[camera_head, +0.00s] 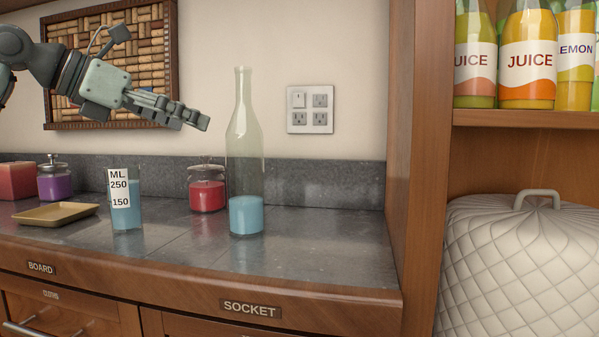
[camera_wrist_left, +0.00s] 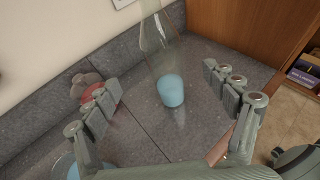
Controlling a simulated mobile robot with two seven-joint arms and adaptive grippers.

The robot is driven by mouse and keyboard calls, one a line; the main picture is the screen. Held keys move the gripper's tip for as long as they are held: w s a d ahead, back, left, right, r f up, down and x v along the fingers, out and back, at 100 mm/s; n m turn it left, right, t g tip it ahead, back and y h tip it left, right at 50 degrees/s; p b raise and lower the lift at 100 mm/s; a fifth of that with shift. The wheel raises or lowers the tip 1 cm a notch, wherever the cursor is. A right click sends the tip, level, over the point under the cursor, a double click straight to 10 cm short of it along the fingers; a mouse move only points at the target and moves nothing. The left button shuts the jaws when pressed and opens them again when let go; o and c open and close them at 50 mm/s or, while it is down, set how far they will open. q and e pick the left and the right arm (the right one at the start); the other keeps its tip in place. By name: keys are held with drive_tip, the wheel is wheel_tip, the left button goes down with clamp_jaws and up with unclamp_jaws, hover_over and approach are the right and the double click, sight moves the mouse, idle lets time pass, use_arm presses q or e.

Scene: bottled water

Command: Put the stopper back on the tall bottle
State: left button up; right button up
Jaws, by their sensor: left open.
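The tall bottle (camera_head: 245,150) is clear glass with blue liquid in its base. It stands upright on the counter, and no stopper shows in its mouth. It also shows in the left wrist view (camera_wrist_left: 160,45), beyond the fingers, with its top cut off. My left gripper (camera_head: 203,121) is in the air left of the bottle's neck, apart from it. In the left wrist view its fingers are spread wide with nothing between them. I cannot make out a loose stopper in either view. My right gripper is not in view.
A measuring glass (camera_head: 133,215) of blue liquid and a red jar (camera_head: 207,196) stand left of the bottle. Farther left are a tan tray (camera_head: 55,214), a purple jar (camera_head: 55,186) and a red block (camera_head: 16,181). A wooden cabinet side (camera_head: 412,150) rises at right. The counter right of the bottle is clear.

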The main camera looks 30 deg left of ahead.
sight(229, 131)
use_arm(q)
drive_tip(key=p+x, duration=0.2)
drive_tip(key=x, duration=0.3)
drive_tip(key=shift+w+d+r, duration=0.1)
drive_tip(key=shift+w+d, duration=0.1)
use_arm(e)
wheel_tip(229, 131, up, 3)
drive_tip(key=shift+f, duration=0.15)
use_arm(q)
drive_tip(key=shift+w+d+f+p, duration=0.2)
drive_tip(key=shift+w+f+p, duration=0.15)
drive_tip(key=shift+w, duration=0.2)
drive_tip(key=shift+w, duration=0.1)
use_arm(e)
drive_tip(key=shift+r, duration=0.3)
use_arm(q)
drive_tip(key=p+x, duration=0.1)
drive_tip(key=x, duration=0.1)
drive_tip(key=r+p+x, duration=0.1)
drive_tip(key=x, duration=0.1)
drive_tip(key=shift+w+d+f+p, duration=0.1)
drive_tip(key=shift+w+d+p, duration=0.15)
drive_tip(key=shift+w+p, duration=0.1)
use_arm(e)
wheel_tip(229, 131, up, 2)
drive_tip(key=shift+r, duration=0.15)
use_arm(q)
drive_tip(key=shift+w+d+f, duration=0.1)
drive_tip(key=shift+w+f, duration=0.1)
drive_tip(key=shift+f, duration=0.05)
